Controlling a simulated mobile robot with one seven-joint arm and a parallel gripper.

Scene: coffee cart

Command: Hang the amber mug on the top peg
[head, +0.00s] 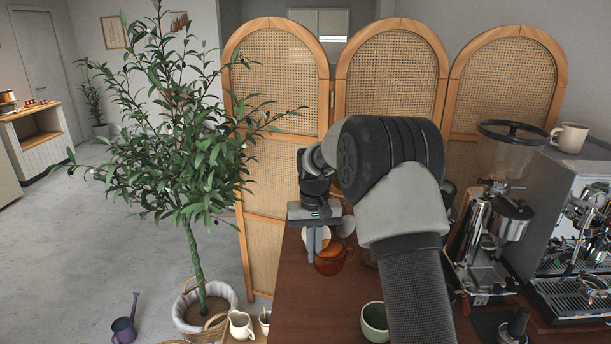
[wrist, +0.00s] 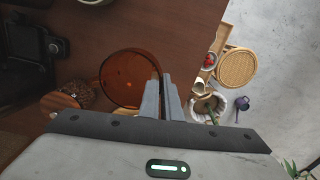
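The amber mug (head: 331,262) is a translucent orange-brown glass mug at the left side of the dark wooden counter. In the wrist view the mug (wrist: 126,80) shows its round opening. My gripper (head: 313,250) points down at the mug's left rim. In the wrist view my gripper's fingers (wrist: 162,88) are close together, with the mug's edge between their tips, so it looks shut on the rim. Whether the mug touches the counter is unclear. No peg can be made out; my arm hides part of the counter behind the mug.
Pale cups (head: 347,227) are partly visible behind my gripper. A green cup (head: 375,322) stands nearer on the counter (head: 310,310). The grinder (head: 490,235) and espresso machine (head: 578,225) fill the right. A rattan screen (head: 390,75) stands behind; a potted tree (head: 195,250) is left.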

